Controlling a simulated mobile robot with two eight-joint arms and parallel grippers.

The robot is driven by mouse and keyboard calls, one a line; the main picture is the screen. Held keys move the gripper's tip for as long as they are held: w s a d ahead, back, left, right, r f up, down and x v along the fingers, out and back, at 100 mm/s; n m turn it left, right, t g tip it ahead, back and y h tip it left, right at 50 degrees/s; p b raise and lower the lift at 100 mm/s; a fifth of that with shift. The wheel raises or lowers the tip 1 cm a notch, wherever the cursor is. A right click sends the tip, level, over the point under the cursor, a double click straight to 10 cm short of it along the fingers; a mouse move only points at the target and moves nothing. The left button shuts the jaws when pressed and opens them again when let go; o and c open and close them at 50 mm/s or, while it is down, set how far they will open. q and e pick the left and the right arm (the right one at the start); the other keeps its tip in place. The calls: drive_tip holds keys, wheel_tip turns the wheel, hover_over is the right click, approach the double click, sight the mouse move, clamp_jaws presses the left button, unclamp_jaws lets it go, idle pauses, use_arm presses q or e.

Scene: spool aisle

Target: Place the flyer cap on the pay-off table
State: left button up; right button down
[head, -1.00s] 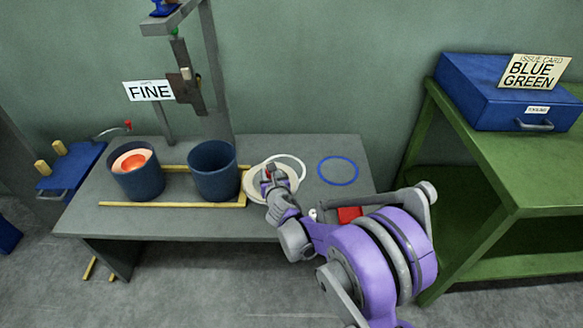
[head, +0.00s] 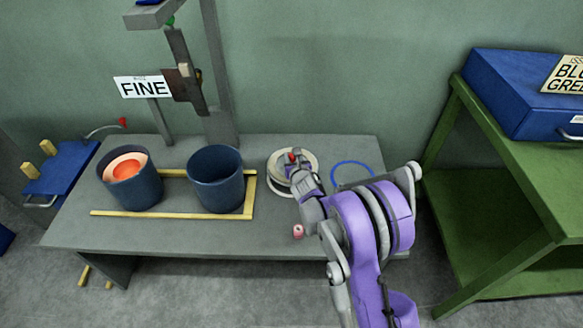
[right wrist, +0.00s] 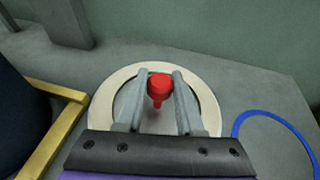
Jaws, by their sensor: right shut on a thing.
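My right gripper (head: 294,158) is shut on the red knob, which also shows between the fingers in the right wrist view (right wrist: 159,86). A white ring (head: 274,186) shows from under the cap's lower left edge. The cap looks level; I cannot tell whether it touches the table. My left gripper is not in view.
Two dark blue buckets (head: 216,185) stand by yellow rails (head: 160,215); the left one holds something orange. A blue ring (head: 352,165) lies right of the cap. A small pinkish-red item (head: 298,231) is near the front edge. A green bench (head: 490,160) with a blue case stands right.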

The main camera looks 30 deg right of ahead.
drive_tip(key=shift+f+b, duration=0.55)
drive_tip(key=shift+f, duration=1.55)
drive_tip(key=shift+f, duration=0.1)
drive_tip(key=c, duration=0.5)
unclamp_jaws()
drive_tip(key=shift+c, duration=0.2)
